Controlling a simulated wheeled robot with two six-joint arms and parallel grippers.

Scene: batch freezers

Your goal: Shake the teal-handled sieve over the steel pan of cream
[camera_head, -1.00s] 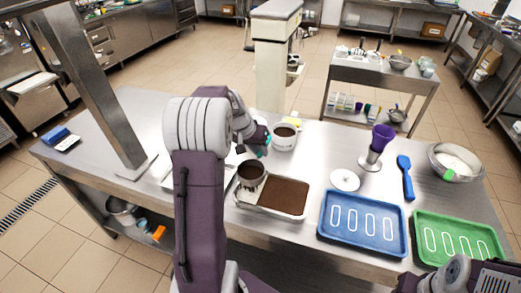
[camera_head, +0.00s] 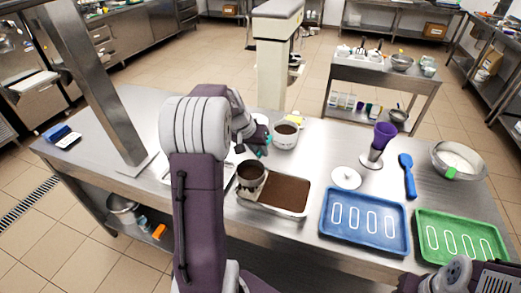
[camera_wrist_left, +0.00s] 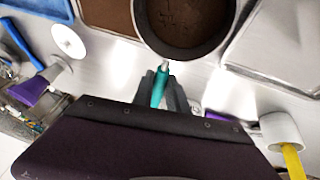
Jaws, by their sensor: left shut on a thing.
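My left gripper (camera_head: 262,150) is shut on the teal handle of the sieve; the handle also shows in the left wrist view (camera_wrist_left: 160,84). The sieve (camera_head: 251,174) is a round dark bowl with brown powder inside. It is held over the left end of the steel pan (camera_head: 262,208), partly beyond its edge in the head view. The pan's visible surface is an even brown, and no white cream shows. In the left wrist view the sieve (camera_wrist_left: 185,22) overlaps the brown pan's side. Part of my right arm shows at the bottom right, without visible fingertips.
A white pot (camera_head: 285,138) of brown powder stands behind the pan. To the right are a white disc (camera_head: 346,178), a purple-topped stand (camera_head: 384,135), a blue spatula (camera_head: 408,175), a blue tray (camera_head: 365,250), a green tray (camera_head: 420,225) and a steel bowl (camera_head: 440,160).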

